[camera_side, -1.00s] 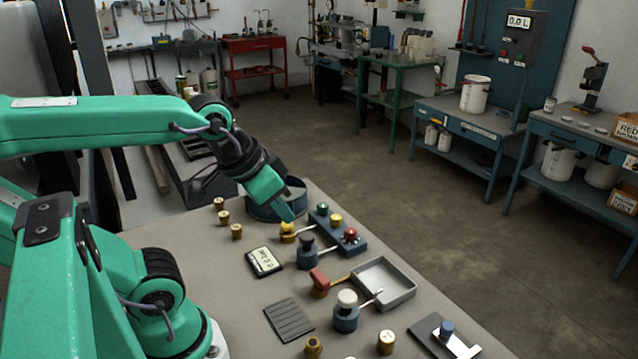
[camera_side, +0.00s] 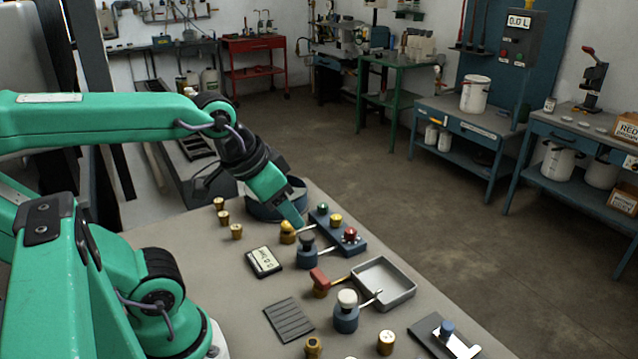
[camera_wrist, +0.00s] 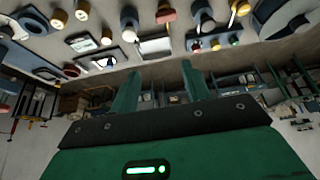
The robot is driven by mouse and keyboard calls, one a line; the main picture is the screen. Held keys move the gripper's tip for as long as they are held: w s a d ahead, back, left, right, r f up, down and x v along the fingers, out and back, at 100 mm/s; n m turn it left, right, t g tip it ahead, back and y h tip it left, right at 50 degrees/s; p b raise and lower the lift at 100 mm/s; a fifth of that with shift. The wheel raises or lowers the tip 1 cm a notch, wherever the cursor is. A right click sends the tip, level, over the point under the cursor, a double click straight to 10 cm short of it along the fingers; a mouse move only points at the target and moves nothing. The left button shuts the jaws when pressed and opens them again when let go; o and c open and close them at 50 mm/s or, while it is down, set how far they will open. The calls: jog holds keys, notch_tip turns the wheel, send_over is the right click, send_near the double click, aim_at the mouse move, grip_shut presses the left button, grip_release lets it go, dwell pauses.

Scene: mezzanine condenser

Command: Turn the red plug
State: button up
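In the side view a red-topped plug (camera_side: 351,233) sits at the near end of a blue block (camera_side: 343,242), beside a yellow plug (camera_side: 336,219) and a green plug (camera_side: 322,209). A separate red handle (camera_side: 320,277) stands on a brass fitting nearer the camera. My gripper (camera_side: 299,223) points down over the bench, left of the block and close to a yellow-topped brass fitting (camera_side: 287,231); whether it touches is unclear. In the wrist view my two fingers (camera_wrist: 160,90) stand apart with nothing visible between them.
A black-topped blue valve (camera_side: 307,251) stands just in front of my gripper. A grey tray (camera_side: 402,292), a white-topped valve (camera_side: 346,318), a small meter (camera_side: 264,261) and a ribbed pad (camera_side: 284,322) lie nearer. Several brass pieces stand at left. A round blue dish (camera_side: 262,212) is behind my gripper.

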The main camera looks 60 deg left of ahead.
jog(key=w+a+n+g, duration=0.2)
jog(key=w, duration=0.5)
jog(key=n+g, duration=0.3)
jog(key=n, duration=0.1)
send_near(351, 230)
jog(key=shift+s+d+f, duration=0.1)
jog(key=shift+d+f, duration=0.05)
jog(key=shift+d, duration=0.1)
jog(key=shift+w+a+f+g, duration=0.25)
jog(key=shift+f+g, duration=0.05)
jog(key=shift+f, duration=0.2)
jog(key=shift+f, duration=3.9)
jog(key=c, duration=1)
